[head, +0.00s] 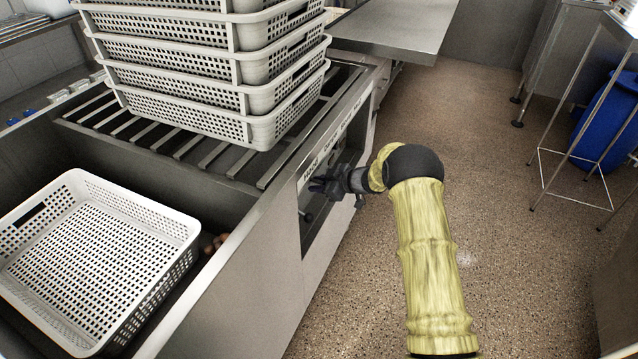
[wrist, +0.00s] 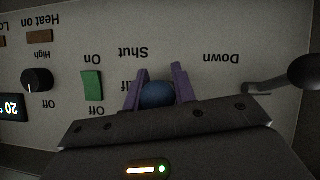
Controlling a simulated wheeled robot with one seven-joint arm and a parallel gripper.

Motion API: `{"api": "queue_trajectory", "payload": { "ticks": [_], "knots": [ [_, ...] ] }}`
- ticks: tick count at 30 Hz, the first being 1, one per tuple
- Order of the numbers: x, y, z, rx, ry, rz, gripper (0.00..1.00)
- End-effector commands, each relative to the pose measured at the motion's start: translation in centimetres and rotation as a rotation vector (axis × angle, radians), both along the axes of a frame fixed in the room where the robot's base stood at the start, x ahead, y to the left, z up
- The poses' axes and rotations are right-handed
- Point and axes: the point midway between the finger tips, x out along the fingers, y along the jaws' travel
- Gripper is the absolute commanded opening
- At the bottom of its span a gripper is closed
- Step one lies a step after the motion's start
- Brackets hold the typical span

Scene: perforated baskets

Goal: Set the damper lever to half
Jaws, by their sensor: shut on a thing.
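My gripper (wrist: 158,82) has its two purple fingers closed on a round blue knob (wrist: 157,97), which looks like the end of the damper lever. The lever's shaft is hidden. The labels appear upside down in the wrist view. "Shut" (wrist: 134,52) is readable above the knob. Beside the left finger a partly covered label ends in "lf" (wrist: 128,87), level with the knob's upper part. Any label lower down is hidden by my gripper body. In the head view my gripper (head: 318,186) is at the control panel (head: 312,165) on the unit's front, and the knob cannot be made out.
Left of the knob are a green switch (wrist: 92,85), a black dial (wrist: 37,79) and a lit display (wrist: 12,107). A dark crank handle (wrist: 303,72) sticks out at right near "Down". Stacked white baskets (head: 190,125) stand above the panel. Open floor (head: 520,270) lies right.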

Motion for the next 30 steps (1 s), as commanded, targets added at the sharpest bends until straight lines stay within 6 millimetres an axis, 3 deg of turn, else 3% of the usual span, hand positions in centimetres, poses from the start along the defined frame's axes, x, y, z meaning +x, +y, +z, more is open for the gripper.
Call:
{"api": "queue_trajectory", "payload": {
  "ticks": [2,3,6,19,30],
  "knots": [
    [0.1,-0.2,0.0,-0.002,0.0,-0.003,0.0],
    [0.1,-0.2,0.0,-0.001,0.0,-0.003,0.3],
    [0.1,-0.1,0.0,-0.001,-0.001,-0.003,0.48],
    [-0.3,-0.7,0.5,-0.001,-0.001,-0.002,0.48],
    [-2.7,-5.8,3.9,-0.001,0.0,-0.005,0.48]
  ]
}}
